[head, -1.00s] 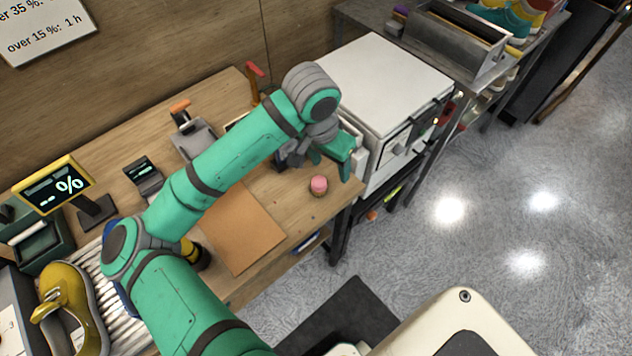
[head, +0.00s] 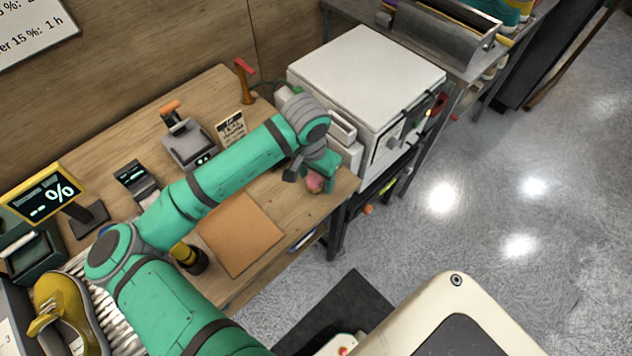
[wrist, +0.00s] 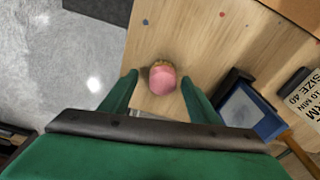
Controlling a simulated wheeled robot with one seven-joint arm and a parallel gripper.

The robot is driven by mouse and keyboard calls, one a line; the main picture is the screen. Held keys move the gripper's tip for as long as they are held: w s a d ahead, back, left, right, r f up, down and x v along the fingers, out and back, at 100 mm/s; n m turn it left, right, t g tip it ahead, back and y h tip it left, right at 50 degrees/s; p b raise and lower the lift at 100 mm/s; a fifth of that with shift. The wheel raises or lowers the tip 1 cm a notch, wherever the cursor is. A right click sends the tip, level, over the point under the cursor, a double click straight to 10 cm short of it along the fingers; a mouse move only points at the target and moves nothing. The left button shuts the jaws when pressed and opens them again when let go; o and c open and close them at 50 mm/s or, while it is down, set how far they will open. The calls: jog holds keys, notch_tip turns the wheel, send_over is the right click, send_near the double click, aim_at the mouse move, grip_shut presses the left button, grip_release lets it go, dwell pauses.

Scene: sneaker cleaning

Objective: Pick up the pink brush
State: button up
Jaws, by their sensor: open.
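The pink brush (head: 314,182) stands on the wooden table near its right front corner, partly hidden by my gripper in the head view. In the wrist view the pink brush (wrist: 162,79) shows as a rounded pink top with a tan edge, between my two green fingers. My gripper (wrist: 160,88) is open, with a gap on both sides of the brush. In the head view my gripper (head: 318,177) is low over the brush. I cannot tell how far the fingertips are above the table.
A white cabinet (head: 365,70) stands right of the table. A brown mat (head: 240,235) lies flat on the table. The table edge is close to the brush.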

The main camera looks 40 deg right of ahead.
jog(key=shift+w+f, duration=0.15)
jog(key=shift+f, duration=0.6)
jog(key=shift+w+a, duration=0.1)
jog(key=shift+w, duration=0.05)
